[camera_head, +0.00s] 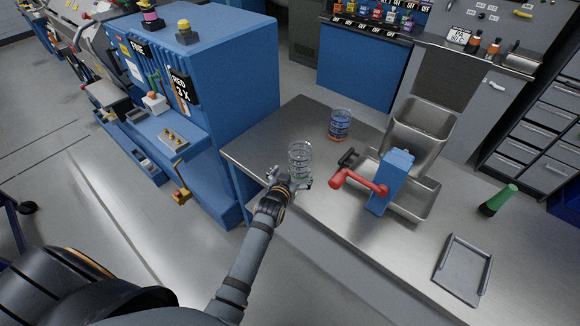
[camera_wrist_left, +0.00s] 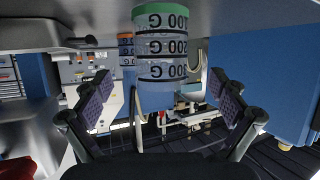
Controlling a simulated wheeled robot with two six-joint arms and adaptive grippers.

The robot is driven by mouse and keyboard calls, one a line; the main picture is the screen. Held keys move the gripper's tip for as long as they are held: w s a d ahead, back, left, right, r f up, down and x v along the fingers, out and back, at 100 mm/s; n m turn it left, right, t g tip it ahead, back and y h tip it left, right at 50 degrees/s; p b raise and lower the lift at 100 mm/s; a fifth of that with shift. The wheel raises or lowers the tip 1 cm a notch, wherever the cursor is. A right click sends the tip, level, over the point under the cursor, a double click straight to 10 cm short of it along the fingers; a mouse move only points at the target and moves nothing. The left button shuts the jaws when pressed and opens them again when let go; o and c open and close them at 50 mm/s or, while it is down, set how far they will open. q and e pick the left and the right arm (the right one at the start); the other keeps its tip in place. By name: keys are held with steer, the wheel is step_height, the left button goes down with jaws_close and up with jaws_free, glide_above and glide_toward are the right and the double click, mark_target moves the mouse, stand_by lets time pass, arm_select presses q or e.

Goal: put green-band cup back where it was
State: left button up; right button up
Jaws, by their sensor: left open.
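The green-band cup (camera_head: 300,155) is clear, with dark measuring marks, and appears to stand upright on the metal bench near its left end. In the left wrist view the picture is upside down, and the cup (camera_wrist_left: 161,45) shows its green band at the top, against the bench surface. My left gripper (camera_head: 289,183) is at the cup's near side in the head view. Its fingers (camera_wrist_left: 165,100) are spread wide, with the cup in the gap between them and no finger visibly touching it. My right gripper is not in view.
A second cup with an orange band (camera_head: 340,125) stands farther back on the bench (camera_head: 275,140). To the right are a blue dispenser with a red handle (camera_head: 392,180), metal bins (camera_head: 420,128), a green-and-black object (camera_head: 497,200) and a grey tray (camera_head: 463,270). A blue machine (camera_head: 235,80) is left.

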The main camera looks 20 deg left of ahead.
arm_select(q)
steer(key=p+v, duration=0.2)
steer(key=v, duration=0.2)
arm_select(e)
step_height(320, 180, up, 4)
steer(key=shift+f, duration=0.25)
arm_select(q)
steer(key=shift+w+f, duration=0.1)
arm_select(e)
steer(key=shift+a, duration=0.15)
arm_select(q)
steer(key=s+a+f+g, duration=0.2)
steer(key=s+f, duration=0.4)
steer(key=f, duration=0.4)
steer(key=s+a+f+m+g, duration=0.1)
steer(key=s+a+f+g, duration=0.1)
steer(key=s+f, duration=0.6)
steer(key=s+a+f+g, duration=0.25)
steer(key=s+f, duration=0.25)
steer(key=f, duration=0.6)
steer(key=s+a+f+g, duration=0.1)
steer(key=s+f, duration=0.4)
steer(key=s, duration=0.7)
steer(key=s+a+f+g, duration=0.2)
steer(key=s+f+g, duration=0.2)
steer(key=s, duration=0.9)
step_height(320, 180, down, 2)
steer(key=shift+s+f+g, duration=0.2)
steer(key=shift+s+g, duration=0.1)
steer(key=shift+g, duration=0.05)
